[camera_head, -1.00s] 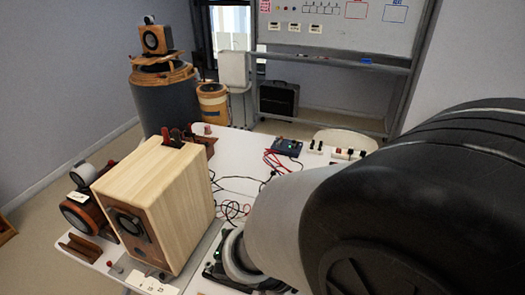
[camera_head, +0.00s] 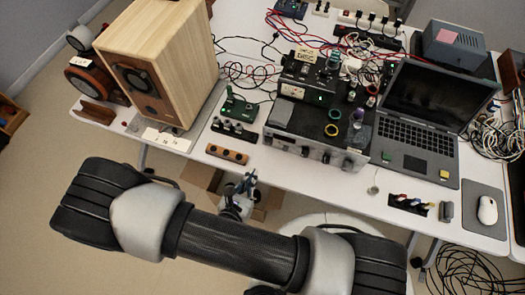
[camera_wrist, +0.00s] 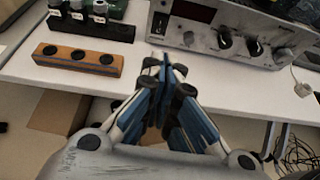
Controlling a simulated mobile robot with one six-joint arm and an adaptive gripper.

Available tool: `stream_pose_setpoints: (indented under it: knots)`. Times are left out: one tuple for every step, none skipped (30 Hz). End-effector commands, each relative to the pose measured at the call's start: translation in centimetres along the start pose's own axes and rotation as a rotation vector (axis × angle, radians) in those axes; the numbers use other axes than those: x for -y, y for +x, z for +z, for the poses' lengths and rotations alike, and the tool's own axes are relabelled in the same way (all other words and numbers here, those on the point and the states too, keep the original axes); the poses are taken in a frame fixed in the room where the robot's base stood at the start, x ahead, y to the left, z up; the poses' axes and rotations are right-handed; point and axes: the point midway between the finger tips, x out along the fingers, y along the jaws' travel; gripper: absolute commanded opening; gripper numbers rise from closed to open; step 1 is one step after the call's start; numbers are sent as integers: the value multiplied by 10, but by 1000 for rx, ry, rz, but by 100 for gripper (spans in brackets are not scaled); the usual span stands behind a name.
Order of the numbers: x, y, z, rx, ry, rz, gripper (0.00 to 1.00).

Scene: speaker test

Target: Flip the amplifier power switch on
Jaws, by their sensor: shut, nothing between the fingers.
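The amplifier is a silver-fronted box (camera_head: 305,146) near the front edge of the white table, with a black top and several small items on it. In the wrist view its front panel (camera_wrist: 205,38) shows a dark display window at left and black knobs. My gripper (camera_head: 248,180) is in front of the table edge, left of the amplifier. In the wrist view my gripper (camera_wrist: 164,62) is shut and empty, its fingertips just below the panel's left part, apart from it as far as I can tell.
A wooden block with holes (camera_head: 227,153) lies left of the amplifier, also in the wrist view (camera_wrist: 78,60). A wooden speaker (camera_head: 165,55) stands further left. A laptop (camera_head: 420,110) is at right. Cables lie behind. The table's front strip (camera_wrist: 215,92) is clear.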

Motion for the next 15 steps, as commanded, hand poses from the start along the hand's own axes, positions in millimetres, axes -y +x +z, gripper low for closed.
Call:
stream_pose_setpoints:
  knots:
    - [0,0,-4,-1,-16,13,0]
    - [0,0,-6,-2,-22,17,0]
    - [0,-1,-8,-3,-27,22,0]
    - [-1,-1,-8,-3,-29,24,0]
    - [-1,-1,-8,-3,-30,25,0]
    - [-1,-1,-9,-3,-30,25,0]
    - [-1,-1,-8,-3,-29,25,0]
    - [-1,-1,-8,-3,-29,24,0]
    - [-1,-1,-8,-3,-28,24,0]
    - [-1,-1,-8,-3,-28,24,0]
    - [-1,-1,-8,-3,-28,24,0]
    - [-1,0,-8,-3,-28,23,0]
    - [-1,0,-8,-3,-28,23,0]
    - [-1,1,-8,-3,-27,23,0]
    - [-1,2,-8,-3,-27,22,0]
